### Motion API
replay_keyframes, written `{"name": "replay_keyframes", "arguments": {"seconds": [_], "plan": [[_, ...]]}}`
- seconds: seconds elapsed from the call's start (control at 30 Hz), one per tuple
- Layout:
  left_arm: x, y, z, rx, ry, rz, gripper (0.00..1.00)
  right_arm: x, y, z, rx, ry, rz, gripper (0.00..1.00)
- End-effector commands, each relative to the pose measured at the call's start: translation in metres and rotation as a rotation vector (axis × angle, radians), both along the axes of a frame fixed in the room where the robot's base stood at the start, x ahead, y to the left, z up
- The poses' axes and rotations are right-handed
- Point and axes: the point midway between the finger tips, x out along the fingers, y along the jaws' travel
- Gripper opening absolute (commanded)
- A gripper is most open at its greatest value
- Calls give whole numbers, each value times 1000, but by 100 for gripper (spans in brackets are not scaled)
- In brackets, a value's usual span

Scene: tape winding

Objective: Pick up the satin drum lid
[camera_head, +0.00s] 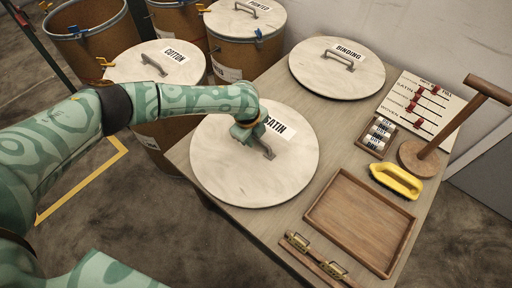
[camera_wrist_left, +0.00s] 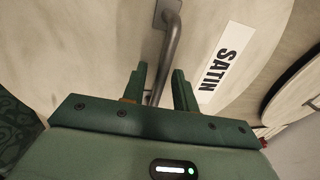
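The satin drum lid (camera_head: 225,178) is a round, pale disc with a metal bar handle and a white SATIN label. It lies flat on the table, near its left edge. My left gripper (camera_head: 257,140) is over the lid at the handle, and my arm hides part of the lid in the head view. In the left wrist view the lid (camera_wrist_left: 85,50) fills most of the picture. The handle (camera_wrist_left: 170,45) runs down between the two green fingers of my left gripper (camera_wrist_left: 160,85), which stand apart with a visible gap. My right gripper is not in view.
The binding lid (camera_head: 315,75) lies farther back on the table. Several drums, including the cotton one (camera_head: 170,130), stand behind and left.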

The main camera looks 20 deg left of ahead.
Motion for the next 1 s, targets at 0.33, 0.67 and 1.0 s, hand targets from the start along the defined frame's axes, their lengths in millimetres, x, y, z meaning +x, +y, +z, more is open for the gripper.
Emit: {"name": "replay_keyframes", "arguments": {"seconds": [0.33, 0.67, 1.0], "plan": [[2, -1, -6, 0, -3, 0, 18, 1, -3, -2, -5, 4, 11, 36], [2, -1, -6, -1, -2, 1, 0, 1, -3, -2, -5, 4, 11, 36], [2, -1, -7, -1, -1, 1, 0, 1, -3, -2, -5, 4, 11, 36]]}}
